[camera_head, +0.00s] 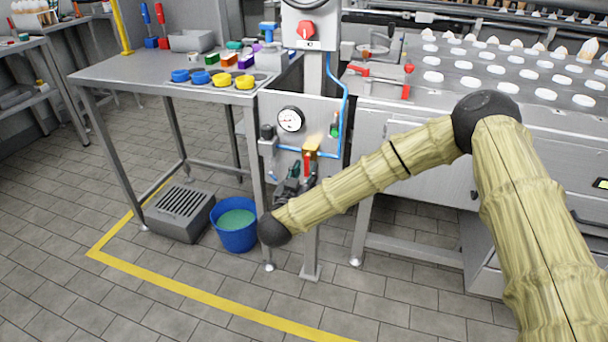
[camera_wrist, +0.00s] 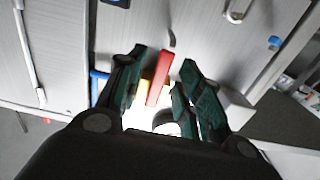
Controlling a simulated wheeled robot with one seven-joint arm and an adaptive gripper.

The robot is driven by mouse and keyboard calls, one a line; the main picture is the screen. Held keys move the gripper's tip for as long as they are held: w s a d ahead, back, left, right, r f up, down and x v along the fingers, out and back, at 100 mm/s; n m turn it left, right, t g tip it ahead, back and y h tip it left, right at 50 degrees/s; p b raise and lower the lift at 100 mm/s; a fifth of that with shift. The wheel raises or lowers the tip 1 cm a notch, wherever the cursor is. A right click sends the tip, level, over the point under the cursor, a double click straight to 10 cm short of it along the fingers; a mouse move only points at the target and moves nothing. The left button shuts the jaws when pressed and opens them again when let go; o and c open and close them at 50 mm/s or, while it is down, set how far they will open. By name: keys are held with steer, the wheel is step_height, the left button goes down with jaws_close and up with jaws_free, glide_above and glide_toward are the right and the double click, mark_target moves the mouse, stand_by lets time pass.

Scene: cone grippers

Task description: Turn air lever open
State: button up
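The air lever (camera_head: 307,163) is a small red handle below a brass valve body (camera_head: 311,146) on the grey panel, beside a blue air line. In the wrist view the red lever (camera_wrist: 158,78) stands between the fingers, with some yellow brass beside it. My gripper (camera_wrist: 162,62) is open, with one dark green finger on each side of the lever. Gaps show between the lever and both fingers. In the head view my gripper (camera_head: 298,178) is small and dark, just below the lever. Its fingertips are hard to make out there.
A round pressure gauge (camera_head: 290,119) sits left of the valve, and a red knob (camera_head: 305,30) is on the box above. A blue bucket (camera_head: 237,237) and a grey slotted box (camera_head: 180,211) stand on the floor at left. A steel table (camera_head: 130,68) is beside the panel.

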steer(key=shift+c, duration=0.2)
jaws_close()
